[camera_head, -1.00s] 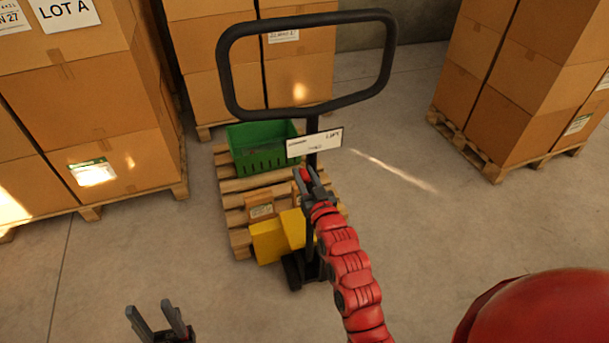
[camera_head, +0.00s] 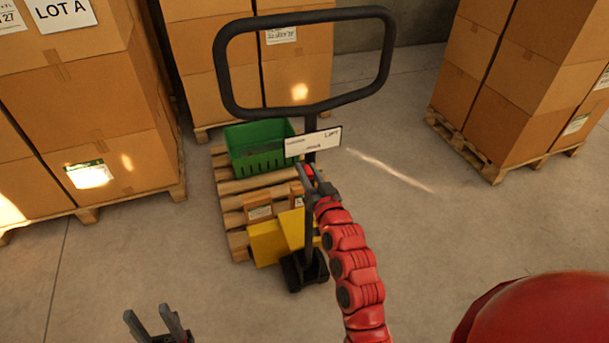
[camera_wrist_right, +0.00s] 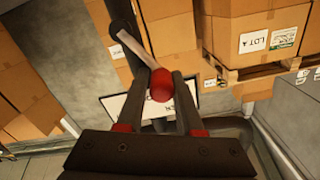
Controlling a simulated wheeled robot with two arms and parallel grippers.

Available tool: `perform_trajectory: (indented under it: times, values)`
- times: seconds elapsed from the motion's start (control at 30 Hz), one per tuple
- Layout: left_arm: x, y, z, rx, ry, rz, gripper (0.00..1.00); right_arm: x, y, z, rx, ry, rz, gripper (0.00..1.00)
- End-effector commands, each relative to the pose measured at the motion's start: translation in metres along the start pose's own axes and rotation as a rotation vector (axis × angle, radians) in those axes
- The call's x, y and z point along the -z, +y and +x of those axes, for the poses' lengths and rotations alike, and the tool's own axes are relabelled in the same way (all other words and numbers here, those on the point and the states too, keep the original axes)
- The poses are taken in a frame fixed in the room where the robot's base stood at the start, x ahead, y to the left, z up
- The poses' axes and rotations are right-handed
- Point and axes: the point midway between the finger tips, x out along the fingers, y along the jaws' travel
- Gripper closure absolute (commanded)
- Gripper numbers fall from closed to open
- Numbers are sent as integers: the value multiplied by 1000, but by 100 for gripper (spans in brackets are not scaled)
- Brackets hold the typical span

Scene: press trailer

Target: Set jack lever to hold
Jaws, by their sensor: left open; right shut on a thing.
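The jack's black loop handle (camera_head: 305,62) stands upright in the middle of the head view. A white label plate (camera_head: 313,143) reading "LIFT" is fixed on its stem. The jack lever's red knob shows in the right wrist view (camera_wrist_right: 161,85), with a pale metal arm (camera_wrist_right: 137,48) leading to it. My right gripper (camera_head: 309,172) is shut on the red knob, just below the label plate; its fingers sit either side of the knob in the wrist view (camera_wrist_right: 163,92). My left gripper (camera_head: 152,318) is open and empty at the bottom left, well away from the jack.
The yellow jack body (camera_head: 270,243) is at a wooden pallet (camera_head: 232,200) bearing a green crate (camera_head: 258,150). Stacked cartons on pallets stand at left (camera_head: 90,110), behind (camera_head: 215,60) and at right (camera_head: 520,90). The floor to the right of the jack is clear.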

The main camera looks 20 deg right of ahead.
Motion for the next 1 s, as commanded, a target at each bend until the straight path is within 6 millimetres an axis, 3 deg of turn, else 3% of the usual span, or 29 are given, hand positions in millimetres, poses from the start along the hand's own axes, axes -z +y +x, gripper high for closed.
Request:
perform_trajectory:
  times: [0.5,1.0]
  values:
    - [-3,1,-20,0,0,0,50,10,20,0,1,-3,366,100]
    - [-4,1,-23,0,0,0,50,11,25,0,1,-8,459,100]
